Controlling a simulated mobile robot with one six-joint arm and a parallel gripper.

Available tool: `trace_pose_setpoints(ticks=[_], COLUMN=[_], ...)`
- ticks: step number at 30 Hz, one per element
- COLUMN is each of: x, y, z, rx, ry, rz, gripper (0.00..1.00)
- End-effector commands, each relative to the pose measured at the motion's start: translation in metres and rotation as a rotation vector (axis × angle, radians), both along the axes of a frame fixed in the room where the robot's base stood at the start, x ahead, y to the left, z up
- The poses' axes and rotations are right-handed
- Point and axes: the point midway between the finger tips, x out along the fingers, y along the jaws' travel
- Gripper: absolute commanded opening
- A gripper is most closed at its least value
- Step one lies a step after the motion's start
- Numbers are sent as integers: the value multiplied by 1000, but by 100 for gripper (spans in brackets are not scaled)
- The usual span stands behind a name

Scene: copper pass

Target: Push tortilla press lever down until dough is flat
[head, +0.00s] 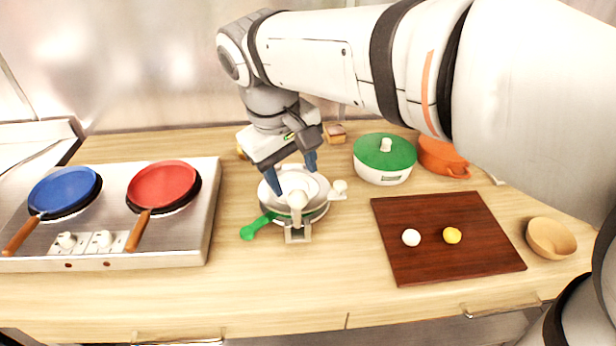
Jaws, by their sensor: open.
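The tortilla press (318,212) stands on the wooden counter in the middle of the head view, a round white press with a grey bracket at its front. A green handle (258,226) sticks out at its front left, and a white knobbed arm (338,188) at its right. My gripper (292,180) is open, pointing down over the press, its two blue fingertips apart above the round top. I cannot tell whether the fingers touch it. A white ball (411,237) and a yellow ball (452,235) lie on the brown board (430,268). No dough shows inside the press.
A steel stove (185,232) with a blue pan (62,188) and a red pan (162,184) stands left. Behind the board are a green-lidded pot (385,158) and an orange pot (440,156). A tan bowl (551,238) sits right. The counter front is clear.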

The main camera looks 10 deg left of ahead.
Motion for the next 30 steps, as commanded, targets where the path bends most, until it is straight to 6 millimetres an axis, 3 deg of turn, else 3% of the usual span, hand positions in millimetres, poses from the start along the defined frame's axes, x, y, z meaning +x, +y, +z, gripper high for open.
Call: trace_pose_setpoints(ticks=[5,18,28,30], x=[0,10,11,11], y=[5,-5,-6,-6], z=[-10,-70,-75,-75], rx=[-12,-9,-7,-7], ry=[2,2,0,0], rz=[16,14,13,13], gripper=[54,54,54,49])
